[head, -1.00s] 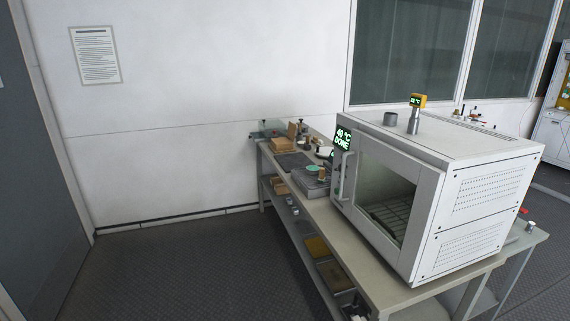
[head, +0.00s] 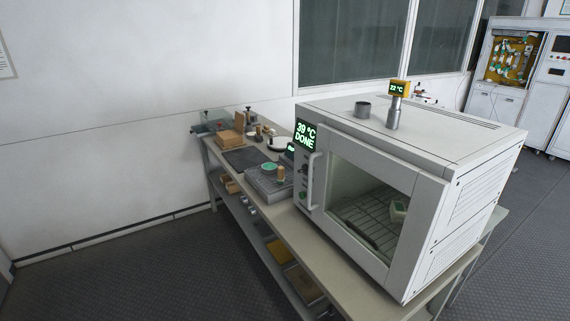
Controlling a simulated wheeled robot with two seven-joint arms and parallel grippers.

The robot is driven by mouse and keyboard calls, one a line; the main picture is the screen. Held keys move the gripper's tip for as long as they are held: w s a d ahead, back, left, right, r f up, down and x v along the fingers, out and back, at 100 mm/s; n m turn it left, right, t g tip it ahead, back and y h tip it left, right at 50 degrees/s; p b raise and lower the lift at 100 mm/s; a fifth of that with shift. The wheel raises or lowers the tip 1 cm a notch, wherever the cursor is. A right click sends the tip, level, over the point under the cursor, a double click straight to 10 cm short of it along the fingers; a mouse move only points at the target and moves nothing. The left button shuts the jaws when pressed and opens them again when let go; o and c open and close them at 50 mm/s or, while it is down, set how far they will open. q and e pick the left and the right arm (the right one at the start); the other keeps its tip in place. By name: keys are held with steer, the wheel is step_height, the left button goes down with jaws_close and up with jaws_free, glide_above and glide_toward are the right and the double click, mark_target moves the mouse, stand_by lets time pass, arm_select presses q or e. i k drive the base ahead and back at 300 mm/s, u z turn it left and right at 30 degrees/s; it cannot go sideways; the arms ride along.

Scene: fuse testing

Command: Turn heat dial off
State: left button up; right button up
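A white oven (head: 400,150) stands on the bench, its front with a glass door facing left and toward me. Its display (head: 305,134) reads 39 °C DONE in green. Below the display, the narrow control panel (head: 304,180) carries small dark controls and a green round one (head: 303,195) near its bottom. These are too small to tell which is the heat dial or how it is set. The door (head: 365,195) looks closed, with a wire rack and a small pale green-white item (head: 398,207) inside. Neither of my grippers is in view.
The bench (head: 325,243) holds a grey device (head: 268,180), a dark mat (head: 240,160) and brown boxes (head: 230,138) left of the oven. A lower shelf holds trays. Floor (head: 150,270) at left is clear.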

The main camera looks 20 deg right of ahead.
mark_target(305, 167)
steer(key=z, duration=0.35)
steer(key=i, duration=0.7)
steer(key=z, duration=0.65)
